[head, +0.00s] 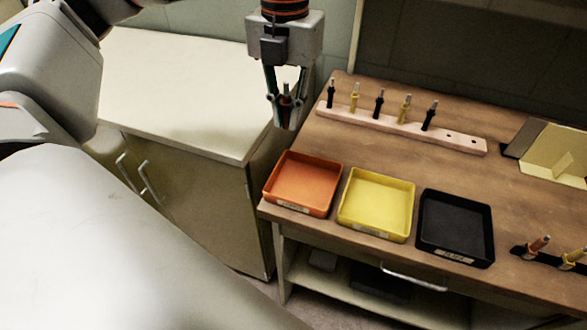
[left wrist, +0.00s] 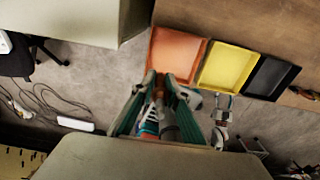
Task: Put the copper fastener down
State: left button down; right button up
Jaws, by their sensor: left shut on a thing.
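My left gripper (head: 286,122) points down, shut on the copper fastener (head: 286,100), high in front of the pale cabinet and left of the workbench. In the left wrist view the copper fastener (left wrist: 159,97) sits between the fingers of my left gripper (left wrist: 161,80), with the orange tray behind the fingertips. The orange tray (head: 303,209), yellow tray (head: 375,233) and black tray (head: 456,257) stand in a row along the bench's front edge; all look empty. My right gripper cannot be made out in either view.
A pale wooden rack (head: 458,142) behind the trays holds several black and yellow fasteners, with bare holes at its right end. A black holder (head: 519,252) at right carries copper and yellow fasteners. Beige angled panels (head: 555,155) stand at far right. The bench middle is clear.

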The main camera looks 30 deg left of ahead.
pick_arm(q)
notch_tip(320, 180, down, 9)
jog(key=shift+f+b, duration=0.2)
jog(key=shift+b, duration=0.25)
jog(key=shift+f, duration=0.75)
jog(key=shift+w+f, duration=0.1)
jog(key=shift+f, duration=1.65)
pick_arm(e)
jog(key=shift+w+d+f, duration=0.2)
jog(key=shift+w, duration=0.35)
pick_arm(q)
jog(key=shift+f, duration=0.1)
jog(key=shift+f+b, duration=0.1)
jog(key=shift+b, duration=0.25)
jog(key=c, duration=2.2)
grip_release()
jog(key=shift+c, duration=0.2)
